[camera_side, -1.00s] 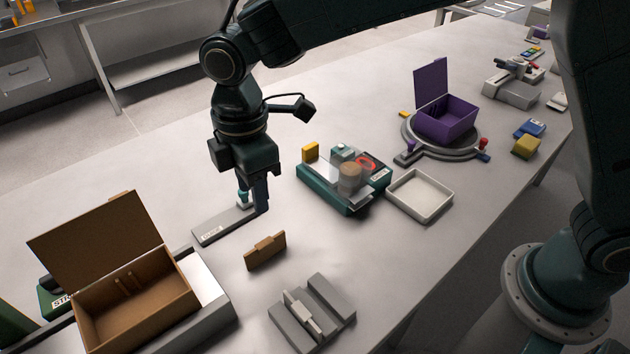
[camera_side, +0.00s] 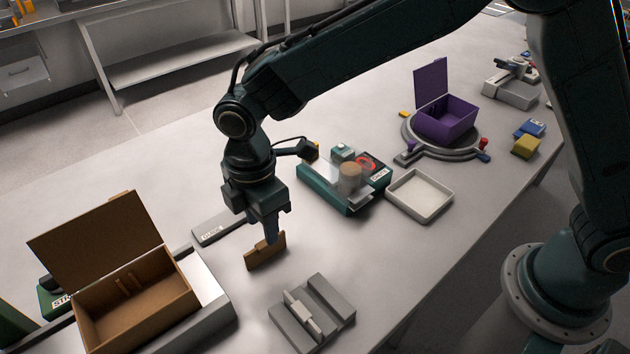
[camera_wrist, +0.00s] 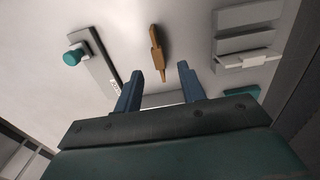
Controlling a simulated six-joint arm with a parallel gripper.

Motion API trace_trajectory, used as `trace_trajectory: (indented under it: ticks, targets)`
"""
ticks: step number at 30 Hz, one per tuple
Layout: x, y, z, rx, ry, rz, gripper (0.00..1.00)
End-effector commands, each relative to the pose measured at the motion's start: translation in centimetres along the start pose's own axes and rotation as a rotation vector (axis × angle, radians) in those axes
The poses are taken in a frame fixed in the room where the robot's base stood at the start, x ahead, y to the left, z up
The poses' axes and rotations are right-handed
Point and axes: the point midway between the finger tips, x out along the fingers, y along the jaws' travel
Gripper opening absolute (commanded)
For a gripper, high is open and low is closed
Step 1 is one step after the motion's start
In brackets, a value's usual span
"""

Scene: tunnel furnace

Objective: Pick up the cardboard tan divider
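The cardboard tan divider (camera_side: 264,252) stands on its long edge on the table, with a small raised tab on top. In the wrist view the divider (camera_wrist: 157,52) is seen edge-on, ahead of the fingers and roughly between their lines. My gripper (camera_side: 272,238) is just above and at the divider in the side view, its fingers covering part of it. In the wrist view my gripper (camera_wrist: 161,72) has its two blue fingers spread apart with nothing between the tips. I cannot tell whether a finger touches the divider.
An open cardboard box (camera_side: 135,300) is at left. A grey slotted block (camera_side: 330,297) holding a light plate is in front. A grey plate with a label (camera_side: 212,232) lies behind the gripper. A teal machine (camera_side: 325,187) and white tray (camera_side: 420,196) are to the right.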

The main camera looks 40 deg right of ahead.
Motion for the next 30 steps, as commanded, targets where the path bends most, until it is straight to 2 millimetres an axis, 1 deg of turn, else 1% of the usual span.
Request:
trace_trajectory:
  ticks: [1, 4, 13, 16, 25, 30]
  targets:
    - [0.6, 0.0, 0.0, 0.000, -0.001, -0.001, 0.40]
    - [1.3, 0.0, 0.0, 0.000, 0.000, 0.000, 0.40]
    - [1.8, 0.0, 0.0, 0.000, 0.000, 0.000, 0.40]
    - [2.3, 0.0, 0.0, 0.000, -0.001, -0.001, 0.40]
    - [5.5, 0.2, 0.0, 0.000, -0.002, -0.002, 0.40]
    - [6.7, 0.2, 0.0, 0.000, 0.000, 0.000, 0.40]
